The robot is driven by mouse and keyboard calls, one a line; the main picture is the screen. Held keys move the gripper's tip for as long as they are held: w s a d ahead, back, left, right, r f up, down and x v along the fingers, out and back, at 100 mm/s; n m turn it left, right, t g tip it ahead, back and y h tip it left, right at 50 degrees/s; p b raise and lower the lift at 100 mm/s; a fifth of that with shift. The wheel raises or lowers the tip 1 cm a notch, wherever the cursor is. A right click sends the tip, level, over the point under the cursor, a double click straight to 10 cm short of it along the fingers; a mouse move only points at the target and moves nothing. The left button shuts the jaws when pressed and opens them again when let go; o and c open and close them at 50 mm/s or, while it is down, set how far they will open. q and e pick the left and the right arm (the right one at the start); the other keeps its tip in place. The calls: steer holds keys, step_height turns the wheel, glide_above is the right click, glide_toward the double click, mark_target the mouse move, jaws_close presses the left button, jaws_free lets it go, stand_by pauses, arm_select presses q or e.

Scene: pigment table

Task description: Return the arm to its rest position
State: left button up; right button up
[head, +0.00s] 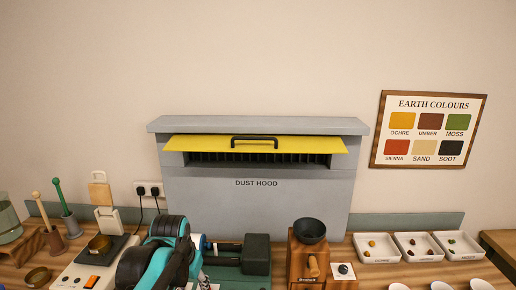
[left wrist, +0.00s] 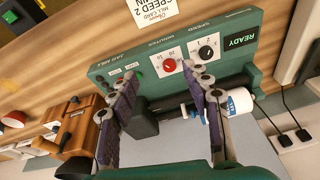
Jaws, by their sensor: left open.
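My left arm (head: 160,255), teal and black, rises at the bottom of the head view, left of centre, in front of the dust hood. Its gripper is hidden there. In the left wrist view my left gripper (left wrist: 160,85) is open, its two purple-padded fingers wide apart with nothing held between them. Beyond the fingers is a green machine (left wrist: 260,20) with red and black knobs and a READY display. A black block and a white jar (left wrist: 238,101) with a blue label show at the machine. My right arm is in neither view.
A wooden grinder (head: 298,262) with a black bowl stands right of the machine. White trays (head: 377,258) of coloured lumps lie further right. The grey dust hood (head: 260,205) with a yellow flap stands behind. Handled tools and a switch box (head: 85,275) are at left.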

arm_select(q)
steer(key=s+f+n+t+b, duration=0.1)
steer(key=s+f+t, duration=0.1)
steer(key=s+f, duration=0.2)
steer(key=s+f+n+t+b, duration=0.1)
steer(key=s+f, duration=0.3)
steer(key=s, duration=0.7)
steer(key=shift+t, duration=0.6)
stand_by(0.5)
